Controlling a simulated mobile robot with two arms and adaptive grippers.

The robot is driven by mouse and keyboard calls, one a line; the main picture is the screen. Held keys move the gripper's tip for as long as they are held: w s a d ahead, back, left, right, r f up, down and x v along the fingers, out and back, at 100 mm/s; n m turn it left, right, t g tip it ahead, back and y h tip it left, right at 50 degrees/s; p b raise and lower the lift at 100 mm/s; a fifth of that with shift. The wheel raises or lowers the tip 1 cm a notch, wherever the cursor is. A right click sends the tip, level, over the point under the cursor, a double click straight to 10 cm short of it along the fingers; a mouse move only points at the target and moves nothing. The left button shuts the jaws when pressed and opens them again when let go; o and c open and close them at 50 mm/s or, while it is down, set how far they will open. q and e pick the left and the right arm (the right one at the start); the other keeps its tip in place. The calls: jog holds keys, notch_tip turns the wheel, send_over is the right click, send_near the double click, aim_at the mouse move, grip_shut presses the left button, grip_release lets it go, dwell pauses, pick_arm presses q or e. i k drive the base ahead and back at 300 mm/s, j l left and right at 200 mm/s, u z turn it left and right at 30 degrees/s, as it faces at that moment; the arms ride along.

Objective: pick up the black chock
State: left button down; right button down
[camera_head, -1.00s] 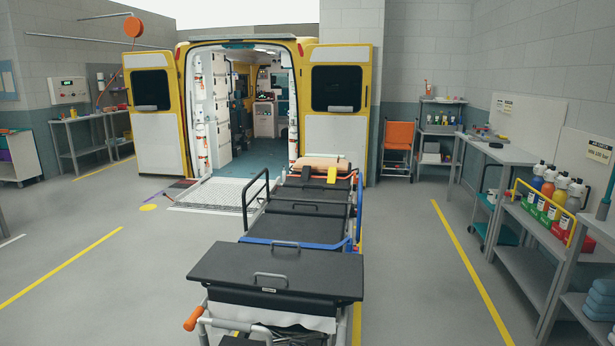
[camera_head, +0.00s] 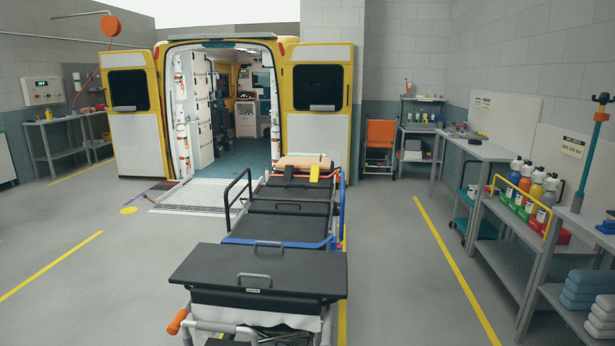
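I cannot pick out a black chock for certain in the head view. A small dark shape (camera_head: 164,185) lies on the floor beside the left edge of the ramp, too small to identify. Neither of my grippers shows in this view.
A stretcher (camera_head: 258,265) with black pads stands in front of me, its far end near the ramp (camera_head: 195,196) of the yellow ambulance (camera_head: 219,110). Grey benches (camera_head: 480,151) and bottles (camera_head: 525,181) line the right wall. Floor is clear on both sides of the stretcher.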

aim_at(288, 174)
jog(key=i+j+u, duration=1.05)
jog(key=u, duration=0.15)
jog(key=i+u, duration=0.9)
jog(key=i+z, duration=0.3)
jog(key=i, duration=0.35)
jog(key=i+j+z, duration=0.25)
jog(key=i, duration=0.35)
jog(key=i+l+z, duration=0.4)
jog(key=i+z, duration=0.85)
jog(key=i+j+z, duration=0.2)
jog(key=i+z, duration=0.25)
